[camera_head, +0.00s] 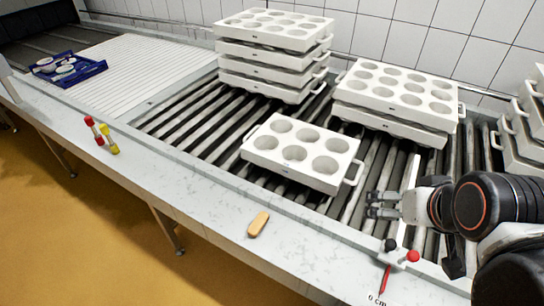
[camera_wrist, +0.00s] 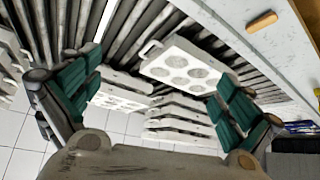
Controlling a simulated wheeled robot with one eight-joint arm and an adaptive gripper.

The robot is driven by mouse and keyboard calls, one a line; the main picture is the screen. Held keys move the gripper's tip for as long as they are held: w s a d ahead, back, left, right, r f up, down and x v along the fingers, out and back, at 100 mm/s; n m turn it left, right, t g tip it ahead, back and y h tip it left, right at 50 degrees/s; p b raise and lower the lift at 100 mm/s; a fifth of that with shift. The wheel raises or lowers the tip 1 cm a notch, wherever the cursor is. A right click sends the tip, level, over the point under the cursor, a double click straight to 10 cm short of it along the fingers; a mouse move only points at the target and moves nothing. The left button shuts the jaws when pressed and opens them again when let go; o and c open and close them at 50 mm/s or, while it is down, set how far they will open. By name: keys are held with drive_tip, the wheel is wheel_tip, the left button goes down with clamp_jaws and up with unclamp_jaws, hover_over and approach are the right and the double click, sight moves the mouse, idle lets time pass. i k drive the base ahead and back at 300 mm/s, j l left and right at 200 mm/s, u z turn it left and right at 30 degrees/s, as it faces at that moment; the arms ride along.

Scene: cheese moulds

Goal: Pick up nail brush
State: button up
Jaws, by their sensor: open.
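A tan, oblong piece that looks like the nail brush (camera_head: 258,224) lies flat on the pale counter, near its front edge in the head view. It also shows at the top right of the wrist view (camera_wrist: 261,21). My gripper (camera_head: 371,204) is over the rollers, to the right of the brush and well apart from it. In the wrist view its green-padded fingers (camera_wrist: 160,78) are spread wide with nothing between them.
A white cheese mould (camera_head: 262,143) lies on the rollers between brush and back wall. Mould stacks (camera_head: 270,75) and (camera_head: 400,100) stand behind. Red-and-yellow items (camera_head: 103,138) and a blue tray (camera_head: 98,68) are leftward. Black (camera_head: 390,245) and red (camera_head: 412,256) knobs stand near my gripper.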

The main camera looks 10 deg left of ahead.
sight(254, 229)
drive_tip(key=u, duration=1.6)
